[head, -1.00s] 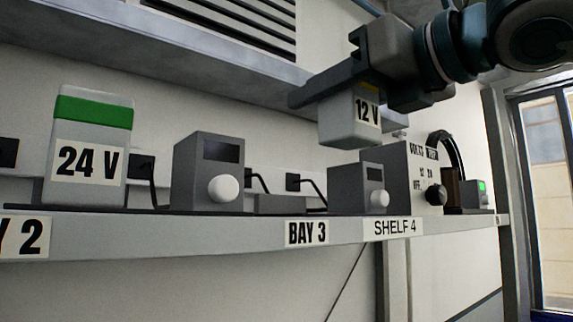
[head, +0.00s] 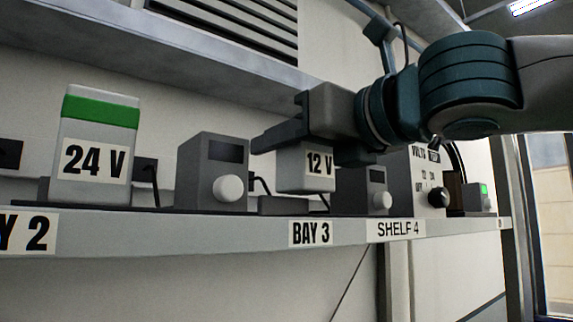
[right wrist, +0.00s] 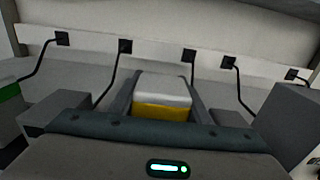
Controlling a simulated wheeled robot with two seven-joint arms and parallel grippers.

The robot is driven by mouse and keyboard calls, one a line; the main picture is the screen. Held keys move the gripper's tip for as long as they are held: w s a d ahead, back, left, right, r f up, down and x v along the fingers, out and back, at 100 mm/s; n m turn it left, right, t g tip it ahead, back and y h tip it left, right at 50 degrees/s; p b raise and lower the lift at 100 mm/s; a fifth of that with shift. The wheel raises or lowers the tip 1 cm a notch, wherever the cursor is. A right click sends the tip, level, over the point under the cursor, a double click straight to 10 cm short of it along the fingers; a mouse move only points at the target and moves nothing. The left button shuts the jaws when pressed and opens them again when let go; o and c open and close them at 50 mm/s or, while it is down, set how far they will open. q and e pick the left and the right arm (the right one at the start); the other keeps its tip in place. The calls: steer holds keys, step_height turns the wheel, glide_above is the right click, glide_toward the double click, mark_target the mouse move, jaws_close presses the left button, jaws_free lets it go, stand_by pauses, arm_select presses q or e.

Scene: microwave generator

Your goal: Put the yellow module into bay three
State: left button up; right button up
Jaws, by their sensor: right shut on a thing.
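The yellow module (head: 305,172) is a pale block marked 12 V, upright in the head view. Its yellow band shows in the right wrist view (right wrist: 160,112). My right gripper (head: 292,143) is shut on its upper part, with a finger on each side. The module hangs above and slightly right of a low grey base (head: 283,205), which sits on the shelf over the BAY 3 label (head: 310,233). A small gap seems to show below the module, but its depth relative to the base is unclear. My left gripper is not in view.
A 24 V module with a green band (head: 95,145) stands at the left. A grey box with a white knob (head: 212,170) is left of bay three, and a smaller knobbed box (head: 363,190) is close on its right. Wall sockets and cables are behind.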

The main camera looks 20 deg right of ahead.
mark_target(321, 156)
steer(key=shift+w+d+f, duration=0.1)
steer(key=shift+d+f, duration=0.1)
steer(key=shift+f, duration=1)
steer(key=shift+a, duration=0.1)
steer(key=shift+f, duration=0.15)
steer(key=o, duration=1.2)
steer(key=shift+s, duration=0.2)
steer(key=shift+b+v, duration=0.55)
steer(key=shift+v, duration=5.35)
